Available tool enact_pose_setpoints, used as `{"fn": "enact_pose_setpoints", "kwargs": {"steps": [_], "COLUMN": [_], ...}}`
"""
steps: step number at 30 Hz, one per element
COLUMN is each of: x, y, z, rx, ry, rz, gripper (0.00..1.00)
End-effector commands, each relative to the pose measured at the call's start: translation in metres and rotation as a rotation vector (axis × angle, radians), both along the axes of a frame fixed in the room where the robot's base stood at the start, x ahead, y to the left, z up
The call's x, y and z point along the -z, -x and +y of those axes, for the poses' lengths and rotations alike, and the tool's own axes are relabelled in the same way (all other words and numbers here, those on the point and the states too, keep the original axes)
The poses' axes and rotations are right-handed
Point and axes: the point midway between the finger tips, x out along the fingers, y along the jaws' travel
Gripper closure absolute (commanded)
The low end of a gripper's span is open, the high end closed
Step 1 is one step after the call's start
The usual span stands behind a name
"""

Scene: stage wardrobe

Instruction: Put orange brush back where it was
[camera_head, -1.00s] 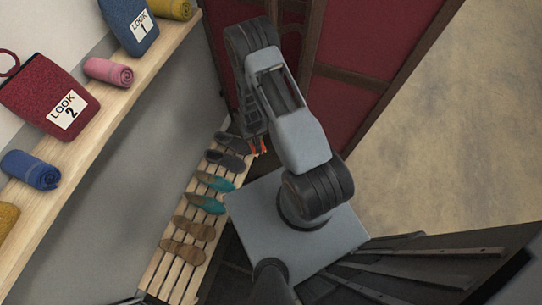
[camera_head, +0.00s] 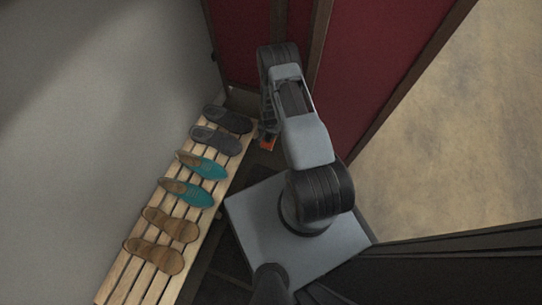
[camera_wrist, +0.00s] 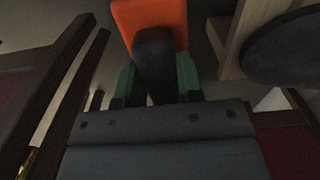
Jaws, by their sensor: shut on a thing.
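The orange brush (camera_wrist: 150,18) is held in my gripper (camera_wrist: 158,75), with its orange part at the top of the wrist view and a dark part between the greenish fingers. In the head view a bit of the orange brush (camera_head: 267,144) shows below my arm, just right of the slatted shoe bench (camera_head: 232,172). My gripper (camera_head: 268,130) is mostly hidden by my arm there. The brush appears apart from the bench, low beside its far end.
Grey shoes (camera_head: 216,140), teal shoes (camera_head: 208,167) and brown shoes (camera_head: 170,224) stand in pairs on the bench. A red panelled screen (camera_head: 375,75) with dark frames stands behind and right of my arm. A grey wall (camera_head: 90,110) is at left. Open floor (camera_head: 450,140) lies beyond the screen.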

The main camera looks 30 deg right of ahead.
Motion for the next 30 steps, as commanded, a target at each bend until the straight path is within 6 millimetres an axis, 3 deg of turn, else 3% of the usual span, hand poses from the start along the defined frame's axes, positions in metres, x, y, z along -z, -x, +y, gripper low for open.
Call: {"fn": "enact_pose_setpoints", "kwargs": {"steps": [1,11,18,25,30], "x": [0.017,0.049,0.089,0.106,0.129], "y": [-0.001,-0.002,-0.002,-0.002,-0.002], "z": [-0.002,-0.007,-0.007,-0.007,-0.007], "rx": [0.017,0.061,0.061,0.060,0.060], "ry": [0.000,-0.001,-0.001,0.000,0.000], "rz": [0.000,0.001,0.001,0.000,0.000], "gripper": [0.92,0.92,0.92,0.92,0.92]}}
